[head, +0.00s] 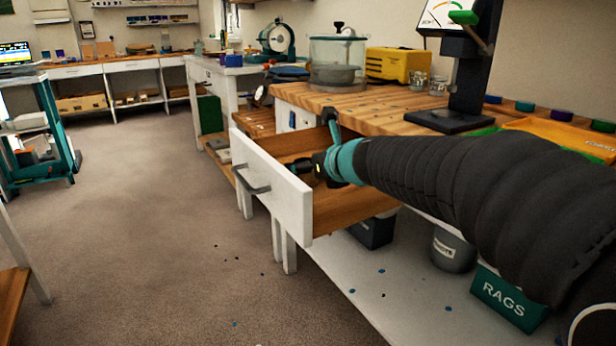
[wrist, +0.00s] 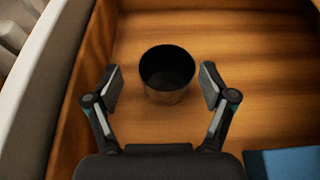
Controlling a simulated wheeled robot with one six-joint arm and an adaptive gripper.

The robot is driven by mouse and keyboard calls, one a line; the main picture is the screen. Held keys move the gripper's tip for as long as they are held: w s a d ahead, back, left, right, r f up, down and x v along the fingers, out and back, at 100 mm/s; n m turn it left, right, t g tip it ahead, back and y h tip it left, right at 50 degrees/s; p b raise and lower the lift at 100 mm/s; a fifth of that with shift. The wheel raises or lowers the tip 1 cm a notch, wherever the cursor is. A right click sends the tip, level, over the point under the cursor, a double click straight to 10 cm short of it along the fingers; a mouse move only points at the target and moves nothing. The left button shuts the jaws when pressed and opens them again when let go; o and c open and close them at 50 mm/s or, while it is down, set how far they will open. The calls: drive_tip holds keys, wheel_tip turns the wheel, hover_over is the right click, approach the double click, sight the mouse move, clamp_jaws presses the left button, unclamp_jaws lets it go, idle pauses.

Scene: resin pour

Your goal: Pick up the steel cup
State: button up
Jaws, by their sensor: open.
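The steel cup (wrist: 166,76) stands upright on the wooden floor of an open drawer in the wrist view. It looks dark inside and brownish on its outer wall. My gripper (wrist: 162,86) is open, with one finger on the left of the cup and one on the right. A gap shows between each finger and the cup. In the head view my gripper (head: 318,166) reaches down into the open drawer (head: 268,186), and the drawer's white front hides part of the inside. I cannot make out the cup there.
A blue flat thing (wrist: 282,164) lies in the drawer at lower right. The drawer walls stand close to the left of my gripper. A wooden worktop (head: 380,104) above carries a glass chamber (head: 337,62) and a dark press stand (head: 468,80). The floor (head: 150,230) at left is open.

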drive_tip(key=x, duration=0.5)
drive_tip(key=shift+w+d+f+b, duration=0.1)
drive_tip(key=shift+w+d+b, duration=0.15)
drive_tip(key=shift+b, duration=0.1)
drive_tip(key=c, duration=1.2)
drive_tip(key=shift+o, duration=0.2)
